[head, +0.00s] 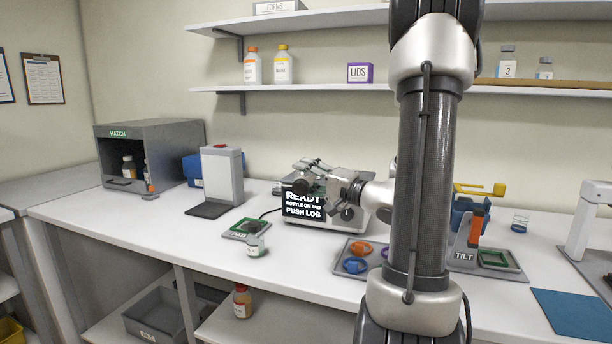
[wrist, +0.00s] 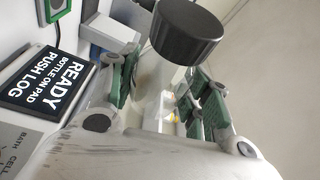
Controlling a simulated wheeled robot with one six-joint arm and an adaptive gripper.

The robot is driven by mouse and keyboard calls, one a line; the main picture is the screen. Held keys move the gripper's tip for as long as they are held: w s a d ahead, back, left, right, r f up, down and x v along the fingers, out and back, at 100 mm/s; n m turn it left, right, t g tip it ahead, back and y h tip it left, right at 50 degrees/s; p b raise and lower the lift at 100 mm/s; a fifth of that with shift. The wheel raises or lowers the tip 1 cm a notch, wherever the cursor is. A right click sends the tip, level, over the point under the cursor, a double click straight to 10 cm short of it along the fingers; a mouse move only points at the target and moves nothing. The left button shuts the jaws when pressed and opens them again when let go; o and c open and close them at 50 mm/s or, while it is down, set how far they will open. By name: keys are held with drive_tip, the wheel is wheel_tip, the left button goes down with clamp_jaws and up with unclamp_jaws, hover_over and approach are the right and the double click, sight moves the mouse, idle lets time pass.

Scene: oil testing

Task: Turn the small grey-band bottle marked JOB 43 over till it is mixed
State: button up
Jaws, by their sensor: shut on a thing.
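My gripper (head: 309,177) is in front of the grey instrument, above the bench. In the wrist view the gripper (wrist: 165,92) has its green-padded fingers closed on a small bottle (wrist: 150,72) with a black cap. The cap sticks out past the fingertips, and the bottle looks tilted. Its band, label and contents are mostly hidden by the fingers, so I cannot read JOB 43. In the head view the held bottle is hard to make out. Another small clear bottle (head: 257,246) with a dark cap stands upright on the bench by the green-edged pad (head: 233,236).
The instrument's screen (head: 303,202) reads READY, BOTTLE ON PAD, PUSH LOG. A tray with coloured rings (head: 355,266) and a TILT stand (head: 468,240) are to the right. The HATCH box (head: 170,140) is at left. The bench front left is clear.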

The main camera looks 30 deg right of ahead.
idle(0.3)
drive_tip(key=m+g, duration=0.1)
drive_tip(key=m, duration=0.4)
drive_tip(key=shift+r+g+h, duration=0.1)
drive_tip(key=shift+g+h, duration=0.3)
drive_tip(key=shift+m+g, duration=0.4)
drive_tip(key=shift+m, duration=0.3)
drive_tip(key=m+g, duration=0.1)
drive_tip(key=m, duration=0.2)
drive_tip(key=shift+g, duration=0.3)
drive_tip(key=shift+m+g+y, duration=0.5)
drive_tip(key=shift+m, duration=0.6)
drive_tip(key=shift+m+g, duration=0.4)
drive_tip(key=m+g+y, duration=0.2)
drive_tip(key=m, duration=0.1)
drive_tip(key=shift+m, duration=0.4)
